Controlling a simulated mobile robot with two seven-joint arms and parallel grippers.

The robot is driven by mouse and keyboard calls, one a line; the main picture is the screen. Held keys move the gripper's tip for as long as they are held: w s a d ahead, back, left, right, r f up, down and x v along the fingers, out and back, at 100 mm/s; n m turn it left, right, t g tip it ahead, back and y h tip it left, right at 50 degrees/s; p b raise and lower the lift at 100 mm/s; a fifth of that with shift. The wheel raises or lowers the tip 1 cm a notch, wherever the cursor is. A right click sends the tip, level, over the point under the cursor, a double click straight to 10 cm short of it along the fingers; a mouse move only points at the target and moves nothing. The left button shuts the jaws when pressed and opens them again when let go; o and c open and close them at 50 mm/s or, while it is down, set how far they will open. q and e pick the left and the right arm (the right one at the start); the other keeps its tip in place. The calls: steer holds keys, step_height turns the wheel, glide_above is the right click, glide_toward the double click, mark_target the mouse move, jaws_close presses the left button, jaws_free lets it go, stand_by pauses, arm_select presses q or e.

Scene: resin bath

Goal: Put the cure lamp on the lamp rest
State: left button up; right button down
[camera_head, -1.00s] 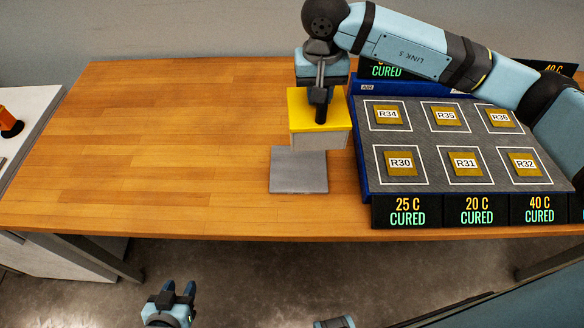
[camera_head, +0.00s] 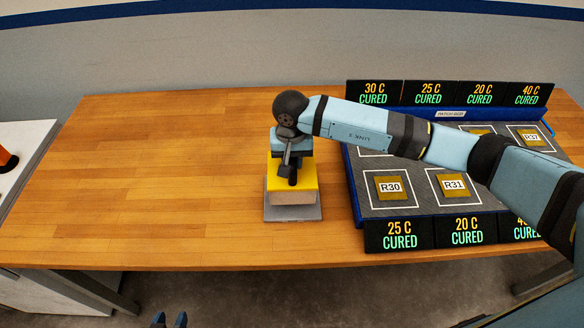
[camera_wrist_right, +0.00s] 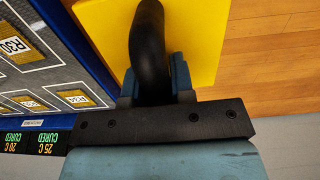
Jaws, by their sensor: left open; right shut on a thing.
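The cure lamp (camera_head: 292,196) is a yellow-topped block with a pale lower body and a black handle. It is over the lamp rest (camera_head: 293,215), a flat grey plate on the table. The rest's front and side edges show around the lamp; I cannot tell if the two touch. My right gripper (camera_head: 291,172) is shut on the lamp's handle from above. In the right wrist view the fingers (camera_wrist_right: 155,85) close around the black handle on the yellow top (camera_wrist_right: 205,30). My left gripper (camera_head: 168,320) is open and empty, its fingertips at the bottom edge, below the table front.
A blue-edged grey board (camera_head: 362,207) with labelled squares, including R30 and R31, stands just right of the rest. Cured-temperature signs (camera_head: 405,235) line its front and back. My right arm crosses above it. The wooden table (camera_head: 150,180) left of the rest is bare.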

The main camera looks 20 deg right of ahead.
step_height(320, 180, down, 4)
steer(key=shift+r+p, duration=0.1)
steer(key=shift+p, duration=0.35)
steer(key=shift+f, duration=0.25)
steer(key=shift+f+b, duration=0.2)
steer(key=shift+b, duration=0.15)
steer(key=c, duration=1)
jaws_free()
steer(key=shift+r, duration=0.15)
